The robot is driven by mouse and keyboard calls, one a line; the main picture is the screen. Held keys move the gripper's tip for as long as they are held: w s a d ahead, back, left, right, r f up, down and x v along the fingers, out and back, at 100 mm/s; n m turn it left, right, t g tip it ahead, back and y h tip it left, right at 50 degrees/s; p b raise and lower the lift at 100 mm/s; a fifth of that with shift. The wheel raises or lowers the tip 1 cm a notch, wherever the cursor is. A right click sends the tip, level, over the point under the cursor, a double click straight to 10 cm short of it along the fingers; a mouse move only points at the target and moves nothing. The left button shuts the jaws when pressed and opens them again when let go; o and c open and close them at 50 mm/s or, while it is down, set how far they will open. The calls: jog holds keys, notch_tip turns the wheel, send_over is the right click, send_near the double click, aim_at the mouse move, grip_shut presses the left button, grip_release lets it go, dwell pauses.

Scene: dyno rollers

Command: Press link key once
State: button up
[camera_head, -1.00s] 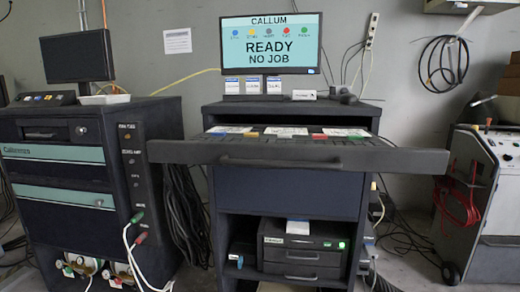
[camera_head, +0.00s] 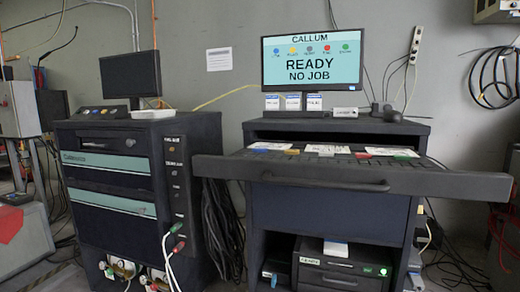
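I cannot read a link label on any key from here. My gripper is not in view.
A dark machine cabinet (camera_head: 120,170) with a monitor (camera_head: 131,76) stands at left, cables hanging from its side. A printer-like box (camera_head: 345,268) sits on the lower shelf. Coiled cables hang on the right wall. Grey equipment stands at far left.

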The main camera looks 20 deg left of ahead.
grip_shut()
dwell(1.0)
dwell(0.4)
